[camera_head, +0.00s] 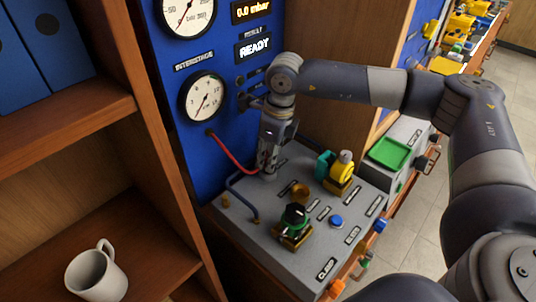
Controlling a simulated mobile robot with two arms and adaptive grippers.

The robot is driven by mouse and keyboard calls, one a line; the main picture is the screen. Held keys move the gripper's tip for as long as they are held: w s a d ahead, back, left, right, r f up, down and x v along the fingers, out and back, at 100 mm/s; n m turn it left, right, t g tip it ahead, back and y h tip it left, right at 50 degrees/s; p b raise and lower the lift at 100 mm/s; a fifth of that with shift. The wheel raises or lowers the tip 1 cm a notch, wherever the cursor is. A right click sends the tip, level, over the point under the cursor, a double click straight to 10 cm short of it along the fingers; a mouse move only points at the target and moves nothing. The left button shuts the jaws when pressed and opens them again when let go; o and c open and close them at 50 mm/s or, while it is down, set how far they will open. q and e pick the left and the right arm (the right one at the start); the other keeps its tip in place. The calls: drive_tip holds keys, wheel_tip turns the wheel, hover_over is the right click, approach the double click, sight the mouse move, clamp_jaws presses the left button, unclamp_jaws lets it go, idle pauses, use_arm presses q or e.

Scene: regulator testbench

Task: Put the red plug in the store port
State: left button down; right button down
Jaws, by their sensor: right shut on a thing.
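My right gripper (266,170) points down at the back of the grey bench top, in front of the blue panel. It is shut at the end of a red hose (232,160) that runs down from the panel below the interstage gauge. The red plug at the hose end is hidden by the fingers, and I cannot tell whether it touches the bench top. A brass port (299,191) stands to the right of the gripper. Several small labels lie on the bench top (241,237); I cannot make out which marks the store port. My left gripper is not in view.
A blue hose (236,198) loops at the bench's left. A green-black knob (294,222), a blue button (336,221) and a yellow regulator (341,175) stand on the bench. A wooden shelf with a white mug (95,275) is at left. The panel display (254,48) reads READY.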

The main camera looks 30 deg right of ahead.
drive_tip(key=shift+f, duration=0.2)
drive_tip(key=shift+f, duration=0.1)
drive_tip(key=shift+f+b, duration=0.15)
drive_tip(key=shift+b, duration=0.15)
drive_tip(key=c, duration=1.4)
unclamp_jaws()
drive_tip(key=shift+c, duration=0.2)
drive_tip(key=shift+r, duration=0.25)
wheel_tip(320, 180, up, 12)
drive_tip(key=s+d+b, duration=0.1)
drive_tip(key=b, duration=0.1)
drive_tip(key=shift+s, duration=0.2)
